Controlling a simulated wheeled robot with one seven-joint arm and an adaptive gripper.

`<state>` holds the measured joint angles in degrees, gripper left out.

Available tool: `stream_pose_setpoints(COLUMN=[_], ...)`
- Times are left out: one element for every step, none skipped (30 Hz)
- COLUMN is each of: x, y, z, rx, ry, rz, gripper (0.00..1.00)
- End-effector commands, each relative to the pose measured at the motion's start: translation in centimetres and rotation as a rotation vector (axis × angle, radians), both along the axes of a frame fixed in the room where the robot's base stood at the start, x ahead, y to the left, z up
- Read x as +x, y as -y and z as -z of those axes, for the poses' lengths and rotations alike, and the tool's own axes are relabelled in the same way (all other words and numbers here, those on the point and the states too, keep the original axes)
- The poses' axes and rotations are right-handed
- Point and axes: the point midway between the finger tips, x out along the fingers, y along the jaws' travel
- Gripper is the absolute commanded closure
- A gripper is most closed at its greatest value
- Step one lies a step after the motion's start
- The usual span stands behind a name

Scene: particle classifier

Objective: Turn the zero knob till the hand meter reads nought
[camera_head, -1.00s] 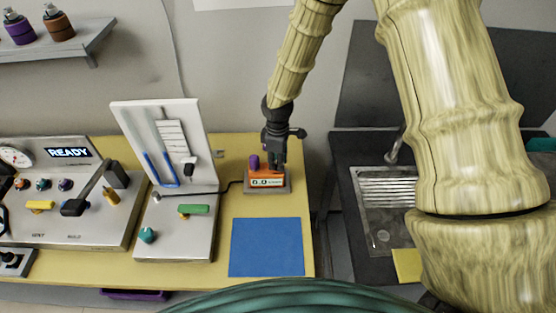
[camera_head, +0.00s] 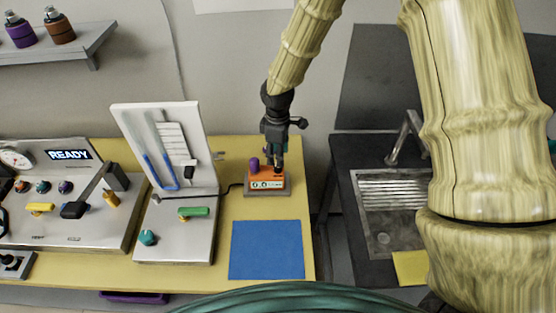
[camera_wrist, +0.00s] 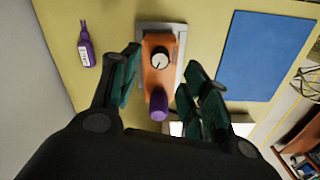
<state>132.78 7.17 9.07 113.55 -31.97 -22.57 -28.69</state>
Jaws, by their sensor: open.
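The hand meter (camera_head: 257,183) is an orange box in a grey cradle at the back right of the yellow bench. Its small white display (camera_head: 267,184) faces the front; the digits are too small to read surely. A purple cylinder (camera_wrist: 158,104) stands on the meter close by the knob. My gripper (camera_head: 278,164) is above the meter, its teal fingers (camera_wrist: 160,72) open on either side of it with nothing between them held.
A blue mat (camera_head: 266,248) lies in front of the meter. A white stand with a gauge panel (camera_head: 140,130) is to the left, with a dark lead towards the meter. A sink (camera_head: 385,210) is at the right. A purple labelled bottle (camera_wrist: 86,48) shows in the wrist view.

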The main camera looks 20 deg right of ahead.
Motion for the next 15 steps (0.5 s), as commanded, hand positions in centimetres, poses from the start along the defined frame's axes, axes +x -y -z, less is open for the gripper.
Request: stream_pose_setpoints(x=[0.1,0.0,0.0,0.0,0.0,0.0,-0.1,0.0,0.0,-0.1,-0.1,-0.1,-0.1,-0.1,-0.1], y=[0.0,0.0,0.0,0.0,0.0,0.0,0.0,0.0,0.0,0.0,0.0,0.0,0.0,0.0,0.0], z=[-1.0,-1.5,-2.2,-2.7,-3.2,-3.7,-4.1,-4.6,-5.0,-5.4,-5.7,-6.0,-6.2,-6.4,-6.6], rx=[0.002,0.001,0.0,0.001,0.001,0.0,0.0,0.0,0.0,0.001,0.0,0.001,0.001,0.001,0.001], ry=[0.003,0.002,0.001,0.003,0.003,0.001,0.001,0.001,0.001,0.001,0.0,0.001,0.001,0.001,0.001], rz=[0.001,0.0,0.0,0.0,0.0,0.0,-0.001,0.0,0.0,0.0,0.0,0.0,0.0,0.0,0.0], gripper=[0.54,0.54,0.54,0.54,0.54,0.54,0.54,0.54,0.54,0.54,0.54,0.54,0.54,0.54,0.54])
